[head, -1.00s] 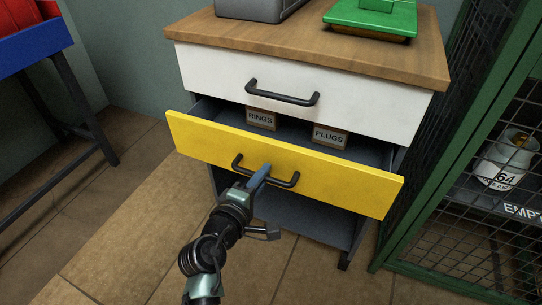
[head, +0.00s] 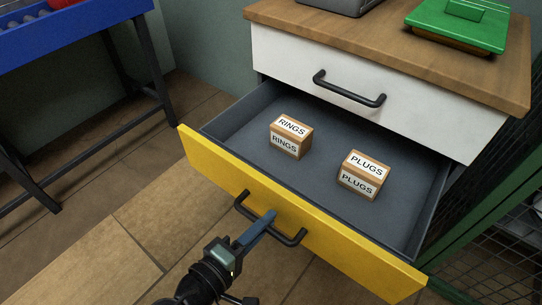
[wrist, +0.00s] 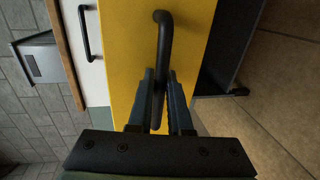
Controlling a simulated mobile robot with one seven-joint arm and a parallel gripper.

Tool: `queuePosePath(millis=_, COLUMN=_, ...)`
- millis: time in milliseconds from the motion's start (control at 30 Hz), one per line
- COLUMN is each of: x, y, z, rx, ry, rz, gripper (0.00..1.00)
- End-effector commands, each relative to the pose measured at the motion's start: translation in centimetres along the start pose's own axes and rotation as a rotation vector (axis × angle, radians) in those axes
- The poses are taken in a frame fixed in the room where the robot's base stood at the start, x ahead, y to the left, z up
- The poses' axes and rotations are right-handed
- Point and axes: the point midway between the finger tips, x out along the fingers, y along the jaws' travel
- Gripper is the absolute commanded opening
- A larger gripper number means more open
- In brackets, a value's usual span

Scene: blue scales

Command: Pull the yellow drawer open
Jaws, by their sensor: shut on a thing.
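The yellow drawer (head: 330,235) stands well out of the cabinet in the head view, its grey inside showing. Its black bar handle (head: 290,237) is on the yellow front. My gripper (head: 268,220) is shut on this handle, near its middle. In the wrist view my gripper (wrist: 160,88) has a blue finger on each side of the handle (wrist: 162,45), with the yellow front (wrist: 125,50) behind it.
Inside the drawer lie a RINGS box (head: 291,137) and a PLUGS box (head: 363,176). The white drawer (head: 300,65) above is closed. A blue table (head: 80,35) stands at left, a green mesh cage (head: 480,220) at right. Tiled floor is clear in front.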

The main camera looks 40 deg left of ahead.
Motion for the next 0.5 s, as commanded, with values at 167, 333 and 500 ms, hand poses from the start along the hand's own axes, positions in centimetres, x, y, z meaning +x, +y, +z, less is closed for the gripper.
queuePosePath(millis=167, x=-0.14, y=-0.03, z=-0.02, rx=0.000, ry=0.000, rz=0.000, gripper=0.00)
queuePosePath(millis=333, x=-0.11, y=-0.03, z=-0.02, rx=0.000, ry=0.000, rz=0.000, gripper=0.00)
queuePosePath(millis=500, x=-0.09, y=-0.02, z=-0.03, rx=0.000, ry=0.000, rz=0.000, gripper=0.44)
